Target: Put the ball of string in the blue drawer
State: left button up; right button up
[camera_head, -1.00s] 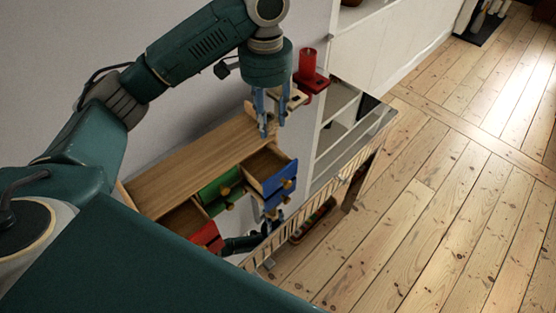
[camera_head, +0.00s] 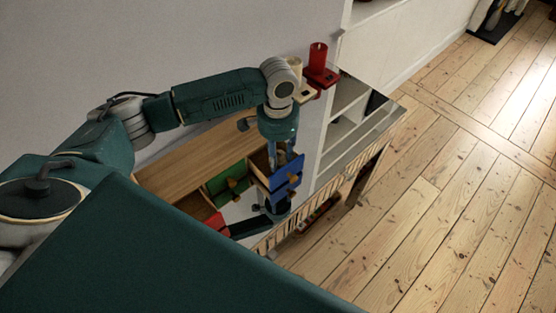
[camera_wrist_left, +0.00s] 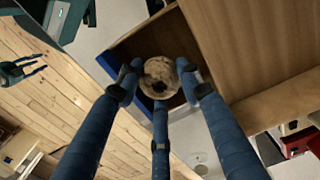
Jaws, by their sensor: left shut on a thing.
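The blue drawer (camera_head: 287,178) is pulled open at the right end of a small wooden drawer unit (camera_head: 190,160). My left gripper (camera_head: 285,162) points down at the open drawer from above. The left wrist view shows the ball of string (camera_wrist_left: 160,75), tan and round, between the blue fingers of my left gripper (camera_wrist_left: 160,85), which is shut on it. In that view the ball appears over the inside of the open drawer, with its blue front (camera_wrist_left: 107,63) at the left. In the head view the ball is hidden by the gripper.
A green drawer (camera_head: 226,183) and a red drawer (camera_head: 216,222) also stand open. The shiny tabletop shows dark reflections. A red candle on a red holder (camera_head: 320,72) is behind my arm. Bare floorboards (camera_head: 450,190) lie clear at the right.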

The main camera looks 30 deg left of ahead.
aim_at(278, 162)
pick_arm(q)
notch_tip(278, 162, down, 3)
jog(key=shift+f, duration=0.1)
dwell(0.3)
jog(key=o, duration=0.8)
jog(key=shift+f, duration=0.1)
jog(key=shift+o, duration=0.2)
notch_tip(278, 162, up, 12)
jog(key=shift+r+b, duration=0.2)
jog(key=shift+b, duration=0.7)
jog(key=shift+d+f, duration=0.1)
